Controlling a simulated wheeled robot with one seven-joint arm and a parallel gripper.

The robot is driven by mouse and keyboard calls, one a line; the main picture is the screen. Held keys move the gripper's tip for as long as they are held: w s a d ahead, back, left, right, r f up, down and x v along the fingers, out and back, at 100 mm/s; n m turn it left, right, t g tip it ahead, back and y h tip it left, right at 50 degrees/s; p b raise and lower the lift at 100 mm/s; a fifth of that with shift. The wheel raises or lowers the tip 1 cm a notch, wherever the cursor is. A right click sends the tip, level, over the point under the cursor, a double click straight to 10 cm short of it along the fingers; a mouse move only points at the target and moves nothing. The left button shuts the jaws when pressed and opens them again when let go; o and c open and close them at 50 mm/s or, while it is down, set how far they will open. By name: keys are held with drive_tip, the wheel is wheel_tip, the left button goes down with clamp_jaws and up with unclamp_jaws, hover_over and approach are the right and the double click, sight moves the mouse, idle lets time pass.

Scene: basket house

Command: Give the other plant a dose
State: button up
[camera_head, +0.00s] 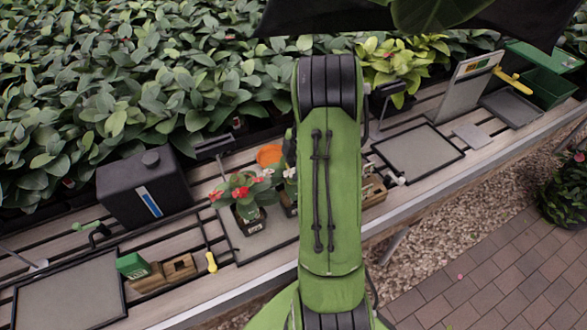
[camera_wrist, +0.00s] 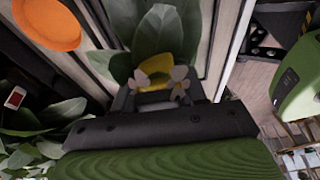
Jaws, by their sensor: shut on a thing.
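A potted plant with red flowers (camera_head: 243,192) stands upright on a grey mat on the bench in the head view. A second plant with white flowers (camera_head: 290,173) stands just right of it, partly hidden by my green arm. My gripper is hidden behind my arm in the head view. In the wrist view my gripper (camera_wrist: 160,100) is shut, seemingly on a yellow thing (camera_wrist: 155,68) whose full shape is hidden. White flowers (camera_wrist: 180,80) and large green leaves (camera_wrist: 155,32) show right at the fingers. I cannot tell whether they touch.
An orange round dish (camera_head: 269,155) lies behind the plants; it also shows in the wrist view (camera_wrist: 47,23). A black canister (camera_head: 146,188) stands left. A yellow-handled tool (camera_head: 211,262) and a wooden block holder (camera_head: 166,273) lie front left. A grey tray (camera_head: 418,150) is right.

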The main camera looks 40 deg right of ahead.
sight(290, 162)
drive_tip(key=shift+f, duration=0.1)
drive_tip(key=shift+r+p, duration=2.4)
drive_tip(key=shift+r, duration=1.25)
drive_tip(key=shift+f, duration=0.1)
